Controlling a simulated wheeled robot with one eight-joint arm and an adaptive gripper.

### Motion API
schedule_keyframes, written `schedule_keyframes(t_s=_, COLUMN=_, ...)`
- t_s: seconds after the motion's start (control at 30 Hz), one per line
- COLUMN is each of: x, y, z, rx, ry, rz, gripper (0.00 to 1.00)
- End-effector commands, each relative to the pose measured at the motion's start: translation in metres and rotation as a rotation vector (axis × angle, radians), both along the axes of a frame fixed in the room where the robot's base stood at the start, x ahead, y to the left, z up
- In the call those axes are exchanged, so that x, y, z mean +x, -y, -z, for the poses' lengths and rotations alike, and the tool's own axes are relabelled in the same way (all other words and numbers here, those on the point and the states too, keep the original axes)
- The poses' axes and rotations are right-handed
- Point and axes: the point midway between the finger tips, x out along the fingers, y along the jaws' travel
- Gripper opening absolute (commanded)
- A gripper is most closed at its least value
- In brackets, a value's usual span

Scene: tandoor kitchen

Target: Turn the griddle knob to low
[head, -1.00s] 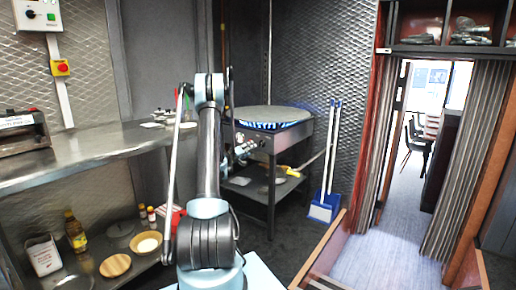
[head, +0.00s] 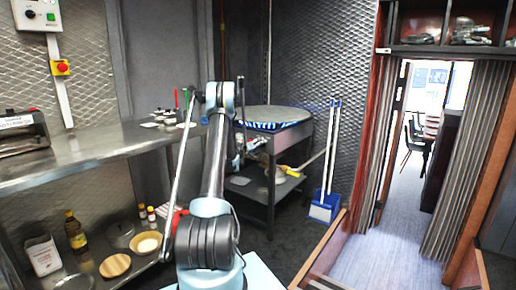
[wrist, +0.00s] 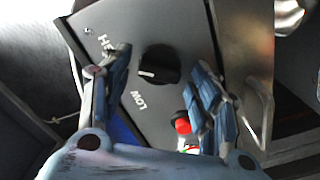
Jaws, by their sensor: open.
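In the wrist view a black round knob (wrist: 159,62) sits on a grey panel (wrist: 195,30). Its white mark is on the left side, between a partly hidden label starting "HE" (wrist: 104,42) and the label "LOW" (wrist: 138,100). My gripper (wrist: 162,66) is open, with one blue-grey finger on each side of the knob in the picture. A gap shows on both sides, and I see no contact; the depth is hard to judge. In the head view my gripper (head: 240,152) is small beside the griddle stand (head: 270,160), and the knob cannot be made out.
A red button (wrist: 182,124) sits close to the right finger, below the knob. A metal bar handle (wrist: 262,118) is at the panel's right. A steel counter (head: 90,150) stands left of my arm. A blue dustpan (head: 322,207) stands right of the stand.

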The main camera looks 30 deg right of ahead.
Motion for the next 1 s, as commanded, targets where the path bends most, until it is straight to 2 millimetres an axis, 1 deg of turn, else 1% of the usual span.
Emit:
schedule_keyframes(t_s=0.03, x=0.0000, y=-0.0002, z=-0.0001, rx=0.000, ry=0.000, rz=0.000, gripper=0.57)
schedule_keyframes(t_s=0.07, x=0.0000, y=-0.0002, z=-0.0001, rx=0.000, ry=0.000, rz=0.000, gripper=0.54)
schedule_keyframes(t_s=0.1, x=0.0001, y=-0.0004, z=0.0000, rx=0.000, ry=0.000, rz=0.000, gripper=0.45)
schedule_keyframes(t_s=0.17, x=0.0001, y=-0.0004, z=0.0000, rx=0.000, ry=0.000, rz=0.000, gripper=0.32)
schedule_keyframes(t_s=0.2, x=0.0001, y=-0.0005, z=0.0000, rx=0.000, ry=0.000, rz=0.000, gripper=0.23)
schedule_keyframes(t_s=0.23, x=0.0001, y=-0.0005, z=-0.0001, rx=0.000, ry=0.000, rz=0.000, gripper=0.16)
schedule_keyframes(t_s=0.27, x=0.0002, y=-0.0005, z=0.0000, rx=0.000, ry=0.000, rz=0.000, gripper=0.13)
schedule_keyframes(t_s=0.47, x=0.0008, y=-0.0004, z=0.0002, rx=-0.001, ry=-0.002, rz=-0.001, gripper=0.13)
schedule_keyframes(t_s=0.67, x=0.0015, y=-0.0005, z=0.0005, rx=-0.016, ry=-0.039, rz=-0.003, gripper=0.13)
schedule_keyframes(t_s=0.87, x=0.0024, y=-0.0009, z=0.0010, rx=-0.058, ry=-0.141, rz=-0.004, gripper=0.13)
schedule_keyframes(t_s=1.0, x=0.0030, y=-0.0010, z=0.0014, rx=-0.102, ry=-0.249, rz=-0.004, gripper=0.13)
